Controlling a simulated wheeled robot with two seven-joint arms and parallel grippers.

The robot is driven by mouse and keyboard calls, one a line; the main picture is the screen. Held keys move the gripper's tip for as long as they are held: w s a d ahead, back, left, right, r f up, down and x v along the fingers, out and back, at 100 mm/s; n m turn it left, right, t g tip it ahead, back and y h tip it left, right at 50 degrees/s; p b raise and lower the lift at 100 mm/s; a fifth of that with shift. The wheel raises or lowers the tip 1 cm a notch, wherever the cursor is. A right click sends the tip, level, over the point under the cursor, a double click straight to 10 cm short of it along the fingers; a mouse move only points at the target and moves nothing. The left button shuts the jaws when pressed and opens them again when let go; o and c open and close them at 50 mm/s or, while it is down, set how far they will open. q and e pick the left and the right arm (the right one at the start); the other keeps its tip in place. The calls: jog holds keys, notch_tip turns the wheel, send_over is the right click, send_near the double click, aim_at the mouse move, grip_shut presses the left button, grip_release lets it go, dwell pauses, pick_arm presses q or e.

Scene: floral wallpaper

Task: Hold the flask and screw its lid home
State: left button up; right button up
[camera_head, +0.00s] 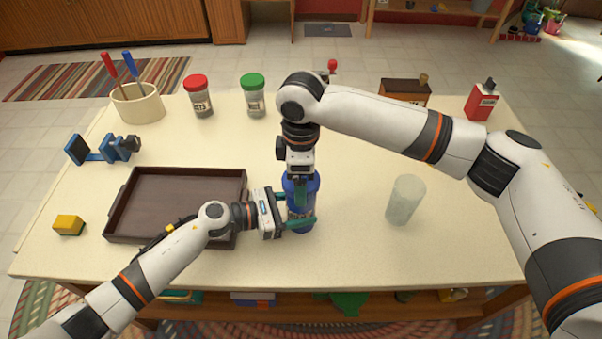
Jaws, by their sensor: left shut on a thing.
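The blue flask (301,218) stands upright on the table, right of the tray. My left gripper (299,208) comes in from the left and is shut on the flask's body, with teal fingers on both sides of it. My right gripper (300,185) points straight down over the top of the flask, in front of its upper part. The lid cannot be made out there, and whether the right fingers are open or shut on it does not show.
A brown tray (112,232) lies left of the flask and a frosted cup (405,200) stands to its right.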

jog(key=shift+c, duration=0.4)
jog(key=c, duration=0.6)
jog(key=m, duration=0.4)
jog(key=shift+m, duration=0.3)
jog(key=shift+c, duration=0.2)
jog(key=m, duration=0.8)
jog(key=o, duration=0.8)
jog(key=shift+c, duration=0.2)
